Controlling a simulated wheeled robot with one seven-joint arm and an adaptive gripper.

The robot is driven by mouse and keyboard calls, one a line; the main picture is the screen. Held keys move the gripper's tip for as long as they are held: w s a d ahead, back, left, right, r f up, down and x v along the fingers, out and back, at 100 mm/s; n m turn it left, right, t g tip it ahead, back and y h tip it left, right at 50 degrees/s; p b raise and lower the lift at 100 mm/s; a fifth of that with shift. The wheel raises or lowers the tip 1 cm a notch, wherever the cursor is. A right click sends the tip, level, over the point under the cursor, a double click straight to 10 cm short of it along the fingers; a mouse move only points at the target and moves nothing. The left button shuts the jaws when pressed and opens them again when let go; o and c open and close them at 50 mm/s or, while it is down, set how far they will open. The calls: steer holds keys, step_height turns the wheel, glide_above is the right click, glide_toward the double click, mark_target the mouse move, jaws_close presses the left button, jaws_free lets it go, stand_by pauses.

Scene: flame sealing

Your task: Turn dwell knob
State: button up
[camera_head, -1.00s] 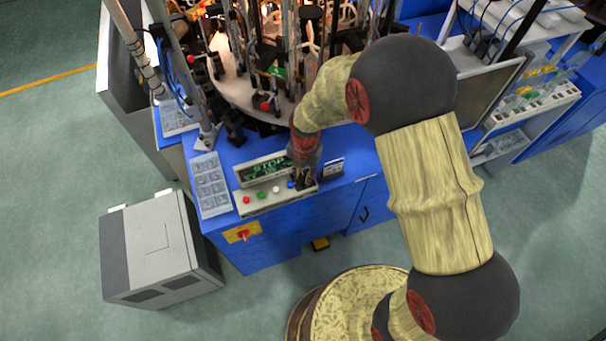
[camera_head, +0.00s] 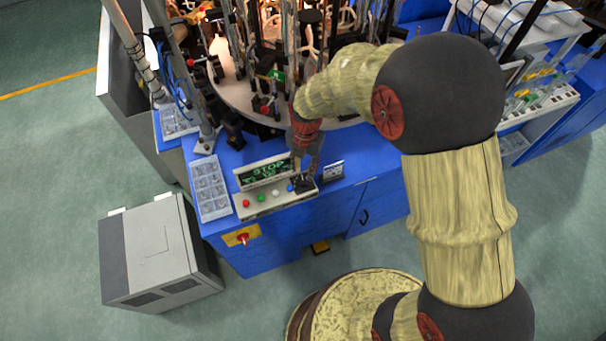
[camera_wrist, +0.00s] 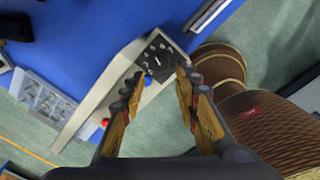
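The black dwell knob dial (camera_wrist: 156,61) is a dark plate with a pointer and marks around it. It sits at the end of the pale control console (camera_wrist: 96,98). In the head view the knob (camera_head: 304,185) is the dark block at the right end of the console (camera_head: 268,203). My gripper (camera_wrist: 160,74) is open and empty. In the wrist view its two fingertips appear on either side of the dial, with a gap to each side. In the head view my gripper (camera_head: 307,165) is just above the knob, pointing down.
A green display reading STOP (camera_head: 266,171) stands behind the buttons. Red (camera_head: 246,203), green, white and blue buttons line the console. A small dark panel (camera_head: 333,170) stands to the right. The round machine table (camera_head: 240,95) with many fixtures is behind. A clear tray (camera_head: 209,187) lies left.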

step_height(320, 180, up, 5)
steer(key=shift+r, duration=0.1)
stand_by(0.7)
steer(key=s+d+r+m+t, duration=0.1)
steer(key=s+d+r+m, duration=0.3)
steer(key=m, duration=0.6)
steer(key=s+d+r+m+t, duration=0.2)
steer(key=s+d+r+m, duration=0.3)
steer(key=s+r+m, duration=0.4)
steer(key=s+d+r+m+t+b, duration=0.1)
steer(key=s+d+r+m, duration=0.4)
steer(key=m, duration=0.6)
step_height(320, 180, up, 3)
steer(key=shift+s+r+t, duration=0.2)
steer(key=shift+s+t, duration=0.5)
steer(key=shift+s, duration=0.25)
